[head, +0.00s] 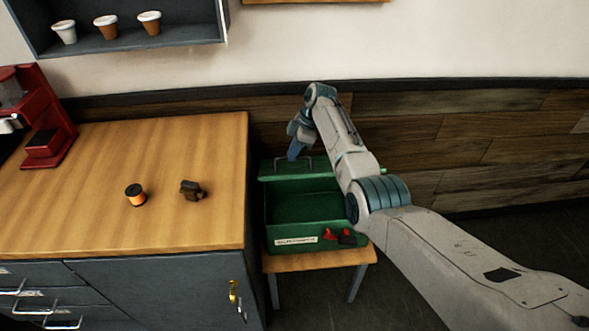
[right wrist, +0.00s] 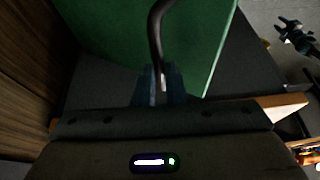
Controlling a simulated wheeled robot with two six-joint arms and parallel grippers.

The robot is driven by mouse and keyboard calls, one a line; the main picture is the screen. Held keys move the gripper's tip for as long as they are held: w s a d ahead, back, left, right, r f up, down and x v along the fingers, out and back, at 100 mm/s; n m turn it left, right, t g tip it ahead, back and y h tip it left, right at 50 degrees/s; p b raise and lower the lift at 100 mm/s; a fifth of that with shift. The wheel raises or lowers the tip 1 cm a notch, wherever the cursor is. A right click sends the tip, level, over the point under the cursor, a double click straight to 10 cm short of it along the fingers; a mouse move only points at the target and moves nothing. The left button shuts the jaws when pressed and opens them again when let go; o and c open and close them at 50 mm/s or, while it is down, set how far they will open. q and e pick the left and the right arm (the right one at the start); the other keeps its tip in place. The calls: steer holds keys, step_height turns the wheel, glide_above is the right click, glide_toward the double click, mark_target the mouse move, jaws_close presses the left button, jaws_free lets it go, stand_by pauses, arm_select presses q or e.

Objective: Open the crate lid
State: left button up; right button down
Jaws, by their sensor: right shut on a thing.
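The green crate (head: 283,216) stands on a small wooden stool at the right of the counter, with a white label on its front. Its lid (head: 278,172) is raised at the back, so the dark inside shows. My right gripper (head: 295,152) is at the top of the raised lid. In the right wrist view, my right gripper (right wrist: 163,85) is shut on the dark lid handle (right wrist: 155,35), with the green lid face (right wrist: 195,45) behind it. My left gripper is in neither view.
The wooden counter (head: 180,225) holds a red coffee machine (head: 50,120), an orange-and-black spool (head: 136,194) and a small dark brown part (head: 192,190). Red and black items (head: 338,236) are at the crate's front right. The stool (head: 320,260) fills the floor space beside the counter.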

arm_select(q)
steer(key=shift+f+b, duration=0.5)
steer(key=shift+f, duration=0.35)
arm_select(e)
steer(key=shift+w+r, duration=0.3)
steer(key=shift+w, duration=0.3)
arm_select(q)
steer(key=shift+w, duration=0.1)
